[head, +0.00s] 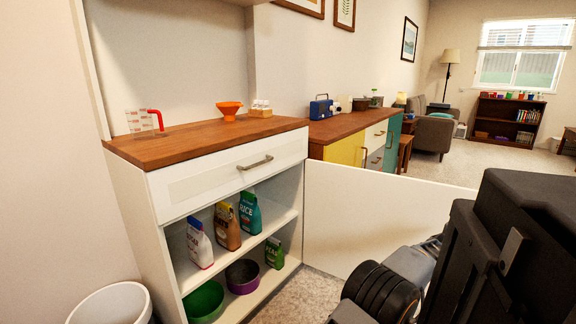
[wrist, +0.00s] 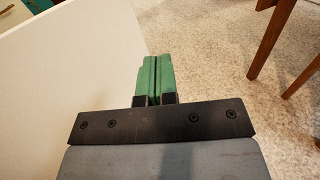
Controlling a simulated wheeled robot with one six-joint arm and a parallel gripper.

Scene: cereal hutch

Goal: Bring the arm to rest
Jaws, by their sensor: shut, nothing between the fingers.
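My gripper (wrist: 155,62) shows in the wrist view with its two green fingers pressed together and nothing between them. It hangs above speckled carpet, beside a white panel on its left. In the head view my dark arm fills the lower right, and the fingertips are hidden there. The white hutch (head: 210,185) stands left of the arm with its drawer shut. Its white door (head: 365,215) stands wide open, extending to the right behind my arm. It also shows in the wrist view (wrist: 75,90).
Bags (head: 250,212) and bowls (head: 204,302) sit on the hutch shelves. A measuring cup (head: 139,121) and an orange funnel (head: 229,109) stand on top. A white bin (head: 112,303) is at lower left. Wooden legs (wrist: 274,38) rise at the wrist view's right. Carpet between is clear.

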